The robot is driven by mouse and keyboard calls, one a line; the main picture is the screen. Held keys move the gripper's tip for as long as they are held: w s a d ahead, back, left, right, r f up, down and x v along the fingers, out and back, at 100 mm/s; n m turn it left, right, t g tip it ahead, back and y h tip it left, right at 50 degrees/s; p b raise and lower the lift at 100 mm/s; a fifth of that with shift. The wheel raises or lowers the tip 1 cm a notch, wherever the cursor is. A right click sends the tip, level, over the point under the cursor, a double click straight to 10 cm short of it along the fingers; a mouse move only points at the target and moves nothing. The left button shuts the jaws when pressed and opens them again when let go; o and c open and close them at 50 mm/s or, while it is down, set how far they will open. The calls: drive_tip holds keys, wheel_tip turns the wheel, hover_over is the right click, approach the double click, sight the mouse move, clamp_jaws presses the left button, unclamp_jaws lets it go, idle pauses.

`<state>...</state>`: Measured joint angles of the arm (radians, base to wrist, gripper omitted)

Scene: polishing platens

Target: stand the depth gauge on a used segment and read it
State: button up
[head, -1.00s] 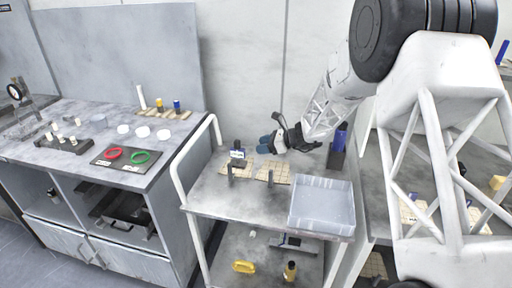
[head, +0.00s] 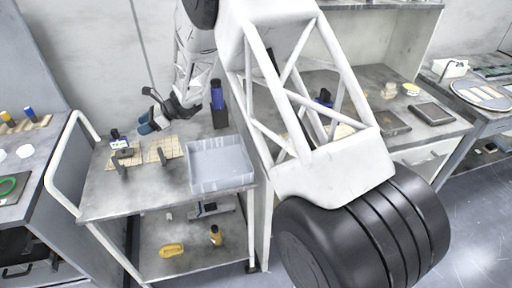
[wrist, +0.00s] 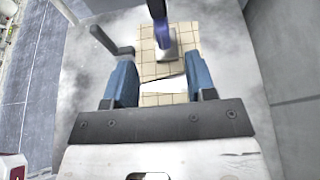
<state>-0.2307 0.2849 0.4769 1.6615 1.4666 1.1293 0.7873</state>
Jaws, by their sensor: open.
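My gripper (head: 146,123) is open and empty over the back of the middle cart. Its two blue fingers (wrist: 160,83) show in the wrist view, with a tan gridded segment (wrist: 150,60) below and between them. Two tan gridded segments lie on the cart, one at left (head: 136,159) and one at right (head: 177,149). A small dark device with a pale face (head: 118,143), probably the depth gauge, stands at the left segment's back. A dark blue upright thing (wrist: 158,12) stands over the segment in the wrist view; I cannot tell whether it is the same device.
Dark upright posts (head: 162,156) stand by the segments. A grey open tray (head: 220,185) fills the cart's right side, with a blue-topped dark holder (head: 217,105) behind it. A yellow object (head: 172,250) and a small bottle (head: 215,236) are on the lower shelf. Another bench (head: 445,128) stands at right.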

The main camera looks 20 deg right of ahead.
drive_tip(key=s+d+r+n+h, duration=0.3)
drive_tip(key=s+d+r+n, duration=0.1)
drive_tip(key=s+d+r, duration=0.5)
drive_tip(key=s+d+r+n+h, duration=0.3)
drive_tip(key=s+d+r+n, duration=0.3)
drive_tip(key=s, duration=0.6)
drive_tip(key=s+d+r+n+t+h, duration=0.1)
drive_tip(key=s+d+n+h, duration=0.2)
drive_tip(key=s+d, duration=0.7)
drive_tip(key=s+d+r+n+t+h, duration=0.1)
drive_tip(key=s+d+n+h, duration=0.3)
drive_tip(key=s+d, duration=0.6)
drive_tip(key=s+r, duration=0.1)
drive_tip(key=s, duration=0.7)
drive_tip(key=shift+s+d+r+n+t+h, duration=0.15)
drive_tip(key=shift+s+r+n+t+h, duration=0.15)
drive_tip(key=shift+n, duration=0.1)
